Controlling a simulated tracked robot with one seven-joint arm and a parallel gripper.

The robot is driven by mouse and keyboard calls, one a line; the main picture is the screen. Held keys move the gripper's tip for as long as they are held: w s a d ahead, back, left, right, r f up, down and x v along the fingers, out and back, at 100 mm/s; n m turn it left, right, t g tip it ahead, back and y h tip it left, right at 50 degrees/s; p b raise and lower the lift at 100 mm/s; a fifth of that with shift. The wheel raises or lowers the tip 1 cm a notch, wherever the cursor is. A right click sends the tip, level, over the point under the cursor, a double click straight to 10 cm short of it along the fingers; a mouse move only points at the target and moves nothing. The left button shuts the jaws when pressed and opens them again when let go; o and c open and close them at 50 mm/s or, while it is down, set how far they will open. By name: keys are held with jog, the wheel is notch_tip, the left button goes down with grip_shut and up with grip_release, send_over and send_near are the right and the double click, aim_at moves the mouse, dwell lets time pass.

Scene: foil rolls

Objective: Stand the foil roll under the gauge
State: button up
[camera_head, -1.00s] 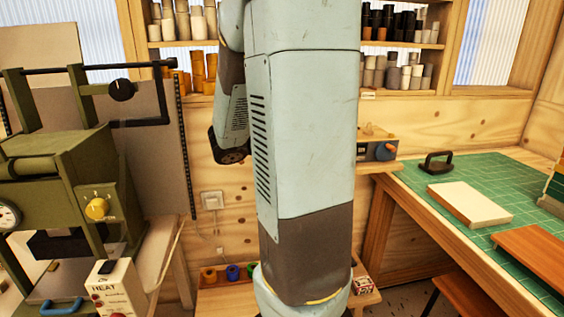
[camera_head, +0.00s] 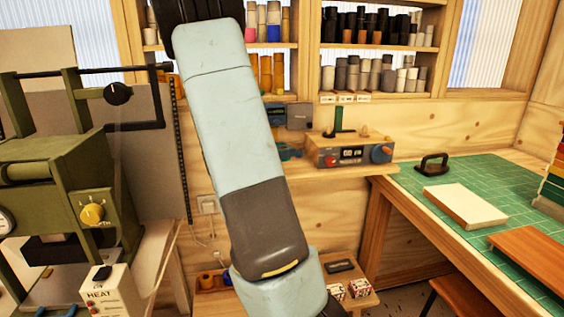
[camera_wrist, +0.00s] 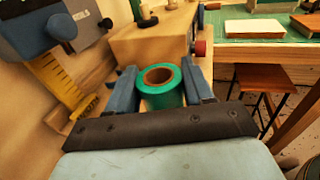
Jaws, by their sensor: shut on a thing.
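In the wrist view a green foil roll (camera_wrist: 161,88) with a brown hollow core sits between the two blue-grey fingers of my gripper (camera_wrist: 163,88). My gripper is shut on it, and its open end faces up toward the camera. The roll's lower part is hidden, so I cannot tell whether it touches anything. A yellow graduated scale (camera_wrist: 66,92) stands to the left of the gripper, below a blue-grey wall unit (camera_wrist: 40,25); I cannot tell surely that this is the gauge. In the head view my arm hides most of the gripper area.
A wooden box (camera_wrist: 150,40) with a red knob stands close beyond the roll. In the head view a wall shelf holds a device with red and blue knobs (camera_head: 352,154). A green-topped bench (camera_head: 460,190) is at right, an olive machine (camera_head: 55,165) at left.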

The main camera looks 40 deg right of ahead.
jog(key=shift+w+d+f, duration=0.25)
jog(key=shift+w+f, duration=0.25)
jog(key=shift+f, duration=1.6)
jog(key=shift+f, duration=0.1)
jog(key=o, duration=1)
jog(key=shift+o, duration=0.2)
